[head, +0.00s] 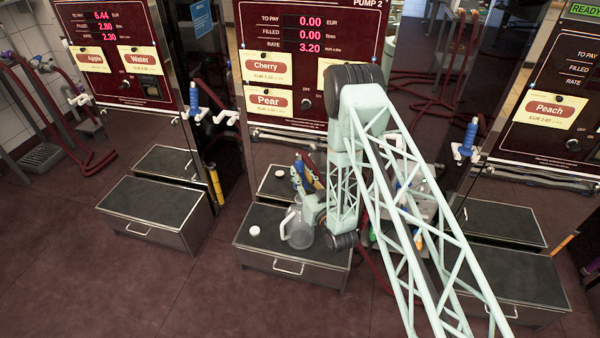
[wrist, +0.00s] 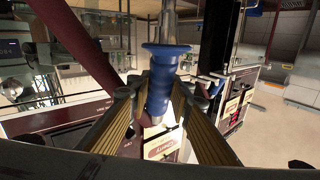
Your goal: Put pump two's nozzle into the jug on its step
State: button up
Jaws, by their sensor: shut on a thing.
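The pump two panel (head: 312,62) stands at the middle of the head view, with Cherry and Pear labels. A clear jug (head: 300,232) with a pale handle stands upright on pump two's dark-topped step (head: 262,248). My gripper (wrist: 160,92) is shut on a blue nozzle (wrist: 160,82), which sits between its ribbed yellowish fingers in the wrist view. In the head view my wrist and gripper (head: 312,205) are close behind and above the jug. They partly hide it, and I cannot tell whether the nozzle tip is inside the jug.
A white cap (head: 254,231) lies on the step left of the jug. A smaller, higher step (head: 275,185) is behind. Blue-and-white nozzles hang at the left pump (head: 194,100) and right pump (head: 468,140). My arm covers the step's right side. The floor in front is clear.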

jog(key=shift+f+b, duration=1.65)
jog(key=shift+f, duration=1.1)
jog(key=o, duration=1)
jog(key=shift+s, duration=0.1)
jog(key=shift+v, duration=3.7)
jog(key=shift+d, duration=0.1)
